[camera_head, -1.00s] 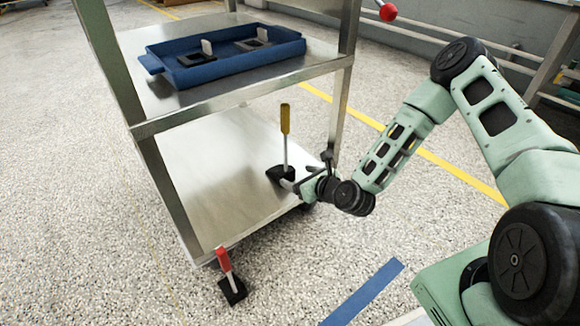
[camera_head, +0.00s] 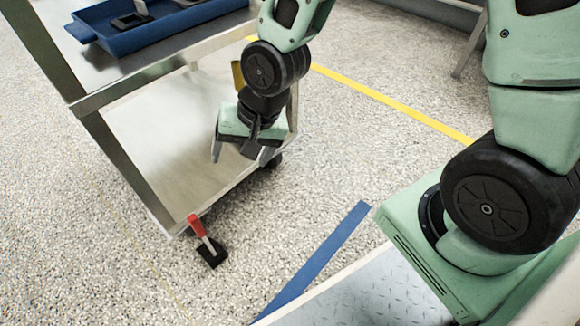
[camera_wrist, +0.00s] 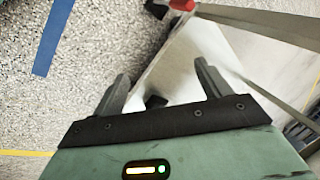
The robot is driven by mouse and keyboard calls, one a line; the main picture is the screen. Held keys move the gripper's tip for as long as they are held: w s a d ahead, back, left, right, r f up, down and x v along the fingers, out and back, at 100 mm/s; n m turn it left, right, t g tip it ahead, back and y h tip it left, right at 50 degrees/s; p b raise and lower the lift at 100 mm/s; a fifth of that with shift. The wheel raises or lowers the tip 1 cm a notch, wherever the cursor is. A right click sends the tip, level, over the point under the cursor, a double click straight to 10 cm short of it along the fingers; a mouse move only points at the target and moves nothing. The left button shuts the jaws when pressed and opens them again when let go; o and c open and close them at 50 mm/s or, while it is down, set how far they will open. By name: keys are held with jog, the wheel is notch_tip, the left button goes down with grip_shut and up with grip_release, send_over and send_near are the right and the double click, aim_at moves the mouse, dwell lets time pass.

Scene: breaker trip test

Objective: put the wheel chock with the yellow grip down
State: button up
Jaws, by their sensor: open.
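The wheel chock with the yellow grip (camera_head: 237,72) stands at the far right part of the trolley's lower shelf (camera_head: 165,140). Only part of its yellow grip shows in the head view, behind my wrist. My gripper (camera_head: 240,158) is in front of it, pointing down over the shelf's right edge, fingers apart. In the wrist view my gripper (camera_wrist: 161,72) is open, with a small dark shape between the fingers near the palm. That may be the chock's black base, but I cannot tell. I see nothing gripped.
A chock with a red grip (camera_head: 197,226) stands on the floor by the trolley's near corner; it also shows in the wrist view (camera_wrist: 182,5). A blue tray (camera_head: 165,28) sits on the upper shelf. Trolley posts stand close by. Blue tape (camera_head: 315,265) marks open floor.

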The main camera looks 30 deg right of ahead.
jog(key=s+d+r+n+g+h, duration=0.1)
jog(key=s+r+n, duration=0.4)
jog(key=s, duration=0.2)
jog(key=s+d+r+n+g+h, duration=0.1)
jog(key=s+r+n, duration=0.4)
jog(key=s, duration=0.3)
jog(key=shift+s+r+n+h, duration=0.15)
jog(key=shift+s+n+h, duration=0.2)
jog(key=shift+n, duration=0.35)
jog(key=shift+w, duration=0.1)
